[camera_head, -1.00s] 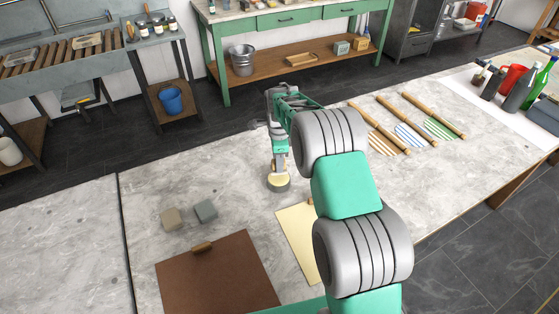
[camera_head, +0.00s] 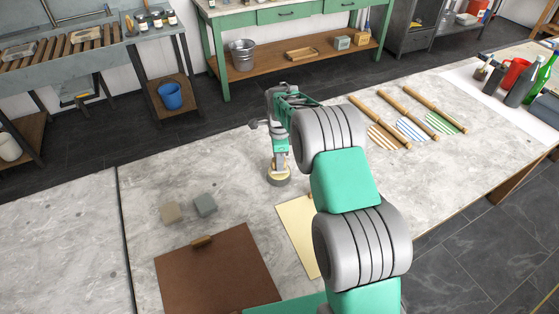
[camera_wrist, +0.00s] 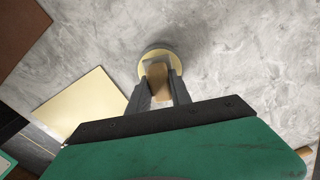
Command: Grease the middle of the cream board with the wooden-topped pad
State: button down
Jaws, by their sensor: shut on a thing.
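My gripper (camera_head: 280,161) points down over the stone-topped table and is shut on the wooden top of the round pad (camera_head: 279,178). In the wrist view the pad (camera_wrist: 148,64) shows as a pale disc with a wooden block (camera_wrist: 157,82) between the two fingers. I cannot tell whether the pad touches the table. The cream board (camera_head: 297,222) lies flat, nearer than the pad and a little right of it, partly hidden behind my arm. In the wrist view the cream board (camera_wrist: 80,103) is whole except for its near edge, at lower left, apart from the pad.
A brown board (camera_head: 217,275) with a wooden handle lies at front left. Bare tabletop surrounds the pad.

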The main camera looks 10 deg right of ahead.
jog(key=shift+f+b, duration=0.5)
jog(key=shift+f, duration=0.1)
dwell(1.3)
jog(key=shift+r+p, duration=1.75)
jog(key=shift+r, duration=1.9)
jog(key=shift+f, duration=0.1)
